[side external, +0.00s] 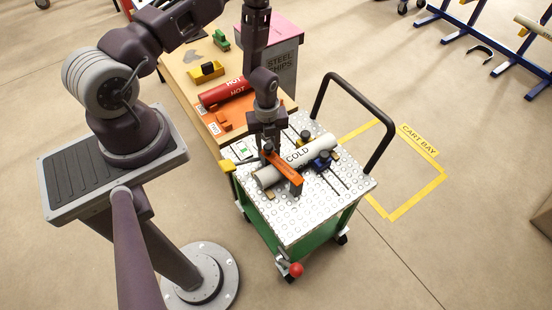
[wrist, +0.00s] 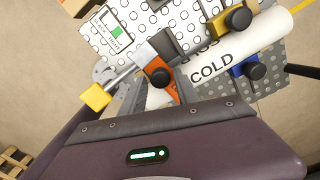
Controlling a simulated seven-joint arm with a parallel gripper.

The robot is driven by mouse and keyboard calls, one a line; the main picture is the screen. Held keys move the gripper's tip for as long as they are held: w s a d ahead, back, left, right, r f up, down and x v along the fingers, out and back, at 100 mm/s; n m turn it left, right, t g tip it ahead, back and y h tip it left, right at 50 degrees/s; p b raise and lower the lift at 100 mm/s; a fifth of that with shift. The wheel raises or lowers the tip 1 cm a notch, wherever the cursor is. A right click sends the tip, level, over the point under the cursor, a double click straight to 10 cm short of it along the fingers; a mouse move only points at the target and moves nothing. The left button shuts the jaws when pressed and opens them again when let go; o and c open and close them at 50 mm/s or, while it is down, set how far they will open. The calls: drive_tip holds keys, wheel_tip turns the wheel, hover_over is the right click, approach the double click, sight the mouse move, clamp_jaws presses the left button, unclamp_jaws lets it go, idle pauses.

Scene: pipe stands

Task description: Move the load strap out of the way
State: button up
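The load strap looks to be the orange bar (side external: 285,172) lying across the white pipe marked COLD (side external: 308,150) on the cart top. It has a black knob at its upper-left end. My gripper (side external: 267,146) points down just above that end. In the wrist view the orange bar (wrist: 172,92) and its black knob show between my two spread grey fingers (wrist: 158,92). The fingers look open; whether they touch the bar is hidden. The pipe also shows in the wrist view (wrist: 235,58), with a blue clamp (wrist: 248,68) and a yellow clamp (wrist: 236,20) on it.
The dotted metal cart (side external: 300,226) has a black push handle (side external: 350,90) at right and a yellow-ended lever (side external: 228,165) at left. A wooden bench (side external: 178,65) with a red HOT pipe (side external: 222,93) stands behind. Floor in the taped cart bay (side external: 400,175) is clear.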

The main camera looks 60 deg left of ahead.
drive_tip(key=s, duration=0.2)
drive_tip(key=s+d, duration=0.1)
drive_tip(key=s, duration=0.1)
drive_tip(key=shift+s+d, duration=0.2)
idle(0.4)
drive_tip(key=s+d, duration=0.2)
drive_tip(key=s, duration=0.1)
drive_tip(key=shift+s+d, duration=0.3)
idle(0.4)
drive_tip(key=shift+s+d, duration=0.7)
drive_tip(key=shift+d, duration=0.25)
drive_tip(key=shift+s+d, duration=0.65)
drive_tip(key=shift+d, duration=0.25)
